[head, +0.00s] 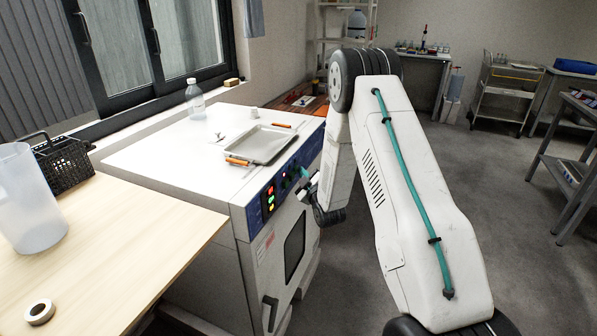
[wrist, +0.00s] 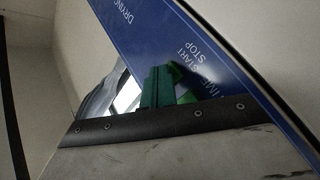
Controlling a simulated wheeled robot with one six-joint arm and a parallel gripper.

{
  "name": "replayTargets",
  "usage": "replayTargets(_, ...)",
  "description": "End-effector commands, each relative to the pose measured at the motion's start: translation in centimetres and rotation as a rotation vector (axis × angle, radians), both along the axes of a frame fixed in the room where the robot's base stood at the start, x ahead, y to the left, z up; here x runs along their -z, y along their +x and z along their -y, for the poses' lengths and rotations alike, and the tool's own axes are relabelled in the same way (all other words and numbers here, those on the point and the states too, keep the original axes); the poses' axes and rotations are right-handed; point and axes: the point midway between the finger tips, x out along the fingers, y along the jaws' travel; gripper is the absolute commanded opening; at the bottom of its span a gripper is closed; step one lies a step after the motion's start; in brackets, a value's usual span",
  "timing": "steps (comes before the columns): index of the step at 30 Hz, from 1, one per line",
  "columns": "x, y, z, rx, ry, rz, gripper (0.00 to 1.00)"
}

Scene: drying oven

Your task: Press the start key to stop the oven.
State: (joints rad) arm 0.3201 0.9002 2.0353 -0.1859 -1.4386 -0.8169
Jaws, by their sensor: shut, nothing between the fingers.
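The drying oven (head: 190,150) is a white cabinet with a blue control panel (head: 262,208) along its upper front edge. Lit red and green displays (head: 269,198) show on the panel. My gripper (head: 303,186) is shut and empty, close in front of the panel, right of the displays. In the wrist view the blue panel (wrist: 150,45) carries the words START STOP, and the green fingertips (wrist: 155,88) lie just left of them. The start key itself I cannot make out clearly; the fingers cover that area. Whether they touch the panel, I cannot tell.
On the oven top are a metal tray (head: 262,145), orange-handled tools and a clear bottle (head: 195,100). A wooden table (head: 110,245) with a jug (head: 28,200), black basket (head: 63,165) and tape roll (head: 39,312) stands at left. The oven door handle (head: 270,312) sticks out below.

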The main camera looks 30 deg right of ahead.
Motion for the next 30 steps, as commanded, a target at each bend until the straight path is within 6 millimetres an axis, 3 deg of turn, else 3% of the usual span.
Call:
replayTargets(20,0.0,0.4,-0.3,-0.001,0.000,0.001,0.00)
replayTargets(30,-0.1,-0.7,0.6,0.001,0.000,0.002,0.00)
